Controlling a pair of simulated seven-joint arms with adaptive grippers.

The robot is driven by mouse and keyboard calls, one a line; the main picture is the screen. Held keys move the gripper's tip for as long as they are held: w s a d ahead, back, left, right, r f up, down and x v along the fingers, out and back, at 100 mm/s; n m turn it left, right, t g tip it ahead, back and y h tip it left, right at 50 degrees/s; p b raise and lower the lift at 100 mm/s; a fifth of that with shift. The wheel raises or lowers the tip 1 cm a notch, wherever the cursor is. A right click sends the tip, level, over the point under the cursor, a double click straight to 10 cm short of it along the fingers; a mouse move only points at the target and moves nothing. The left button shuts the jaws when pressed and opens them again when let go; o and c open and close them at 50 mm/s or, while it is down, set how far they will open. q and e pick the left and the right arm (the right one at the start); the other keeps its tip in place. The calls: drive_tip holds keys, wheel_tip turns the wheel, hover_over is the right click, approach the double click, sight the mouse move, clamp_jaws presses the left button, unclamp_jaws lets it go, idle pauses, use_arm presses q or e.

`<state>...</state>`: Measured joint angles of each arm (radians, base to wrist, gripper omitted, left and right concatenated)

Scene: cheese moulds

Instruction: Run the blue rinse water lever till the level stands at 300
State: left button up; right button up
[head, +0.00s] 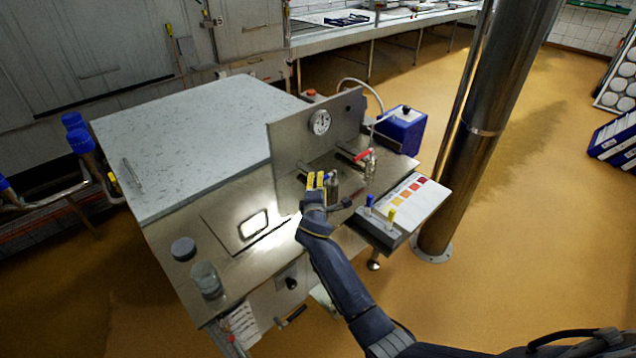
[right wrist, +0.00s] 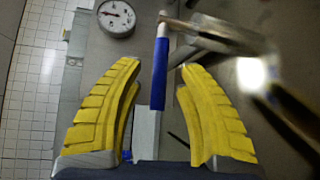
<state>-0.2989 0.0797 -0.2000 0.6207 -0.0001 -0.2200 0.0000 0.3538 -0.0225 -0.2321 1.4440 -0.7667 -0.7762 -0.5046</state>
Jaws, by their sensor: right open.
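The blue lever (right wrist: 160,72) hangs between the two yellow fingers of my right gripper (right wrist: 158,105) in the right wrist view. The fingers are apart, with a gap on each side of the lever. In the head view my right gripper (head: 316,181) is at the front of the steel panel, and its fingers largely hide the lever. A round dial gauge (head: 320,122) is on the upright plate; it also shows in the right wrist view (right wrist: 116,18). Its reading is too small to tell. I cannot make out a water level or a 300 mark. My left gripper is not in view.
A red-handled lever (head: 362,155) is just right of the gripper. A blue box (head: 402,130) stands behind it. A colour chart (head: 418,198) and small blue- and yellow-topped bottles (head: 390,215) are at the right. A glass jar (head: 207,280) stands front left.

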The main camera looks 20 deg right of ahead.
drive_tip(key=shift+w+d+f, duration=0.1)
drive_tip(key=shift+w+d, duration=0.15)
drive_tip(key=shift+w, duration=0.45)
clamp_jaws()
